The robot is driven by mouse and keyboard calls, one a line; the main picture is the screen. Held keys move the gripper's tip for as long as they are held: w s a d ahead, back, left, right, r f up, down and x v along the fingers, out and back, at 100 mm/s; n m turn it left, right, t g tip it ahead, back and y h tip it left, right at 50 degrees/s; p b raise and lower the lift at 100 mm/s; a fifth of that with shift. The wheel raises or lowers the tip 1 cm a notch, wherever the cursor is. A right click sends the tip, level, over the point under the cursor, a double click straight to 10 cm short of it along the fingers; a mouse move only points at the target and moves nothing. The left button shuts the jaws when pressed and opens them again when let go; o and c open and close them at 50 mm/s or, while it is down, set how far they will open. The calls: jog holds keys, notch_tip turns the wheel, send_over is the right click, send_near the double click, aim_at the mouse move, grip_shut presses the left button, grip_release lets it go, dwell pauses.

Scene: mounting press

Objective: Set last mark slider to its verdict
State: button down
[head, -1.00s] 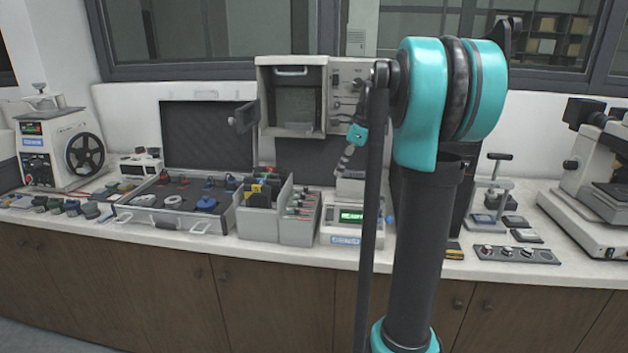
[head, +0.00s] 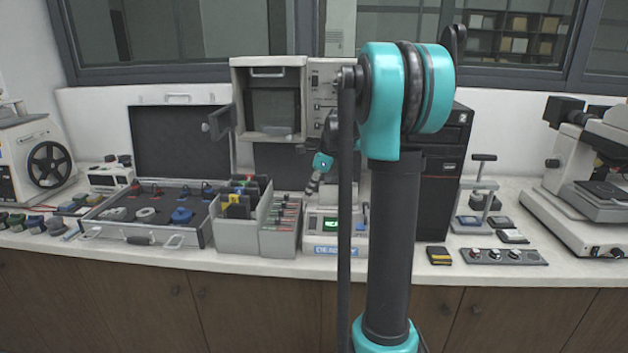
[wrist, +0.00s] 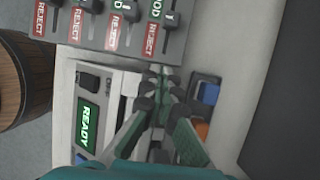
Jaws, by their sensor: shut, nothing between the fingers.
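The slider panel (wrist: 190,15) is a grey block at the top of the wrist view, with a row of dark sliders and red REJECT and green labels. The rightmost visible slider (wrist: 171,19) has its dark knob beside its labels; its exact setting is hard to tell. In the head view the panel (head: 281,228) stands beside the grey bin. My gripper (wrist: 162,76) is shut and empty, its tips just below the panel's edge in the wrist picture, apart from the slider knob.
A white device with a green READY screen (wrist: 88,115) lies just left of my fingers. A blue-and-orange item (wrist: 207,95) sits to their right. An open case (head: 150,215) and a divided grey bin (head: 237,235) stand left on the bench; a black tower (head: 440,170) stands right.

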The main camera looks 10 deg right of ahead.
aim_at(288, 195)
jog(key=shift+w+a, duration=0.3)
jog(key=shift+a, duration=0.7)
jog(key=shift+w+a, duration=0.3)
jog(key=shift+a, duration=0.65)
jog(key=shift+w+a, duration=0.2)
jog(key=shift+a, duration=0.4)
jog(key=shift+w+a, duration=0.2)
jog(key=shift+a, duration=0.4)
jog(key=shift+d, duration=0.1)
